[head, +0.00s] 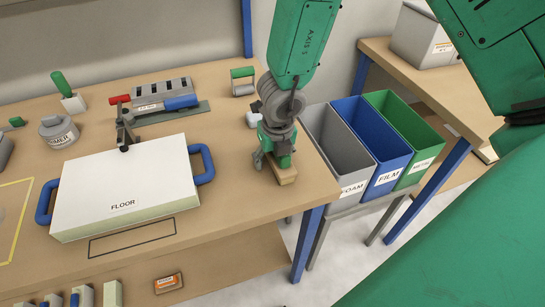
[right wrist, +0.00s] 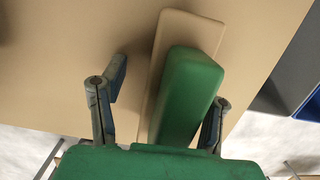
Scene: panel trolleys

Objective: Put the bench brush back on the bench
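The bench brush, a green grip on a pale wooden block (head: 287,176), sits at the right end of the bench (head: 235,190), close to its edge. My right gripper (head: 272,160) is over it from above and hides part of it. In the right wrist view, the green grip (right wrist: 185,95) lies between the fingers of my right gripper (right wrist: 165,95). A clear gap shows on the left finger's side, and the right finger is close beside the grip; I cannot tell if it touches. My left gripper is not in view.
A white panel marked FLOOR (head: 125,185) with blue handles lies left on the bench, with a red-handled clamp (head: 122,120) at its back edge. Grey, blue (head: 372,140) and green bins stand right of the bench. Bare bench top lies between panel and brush.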

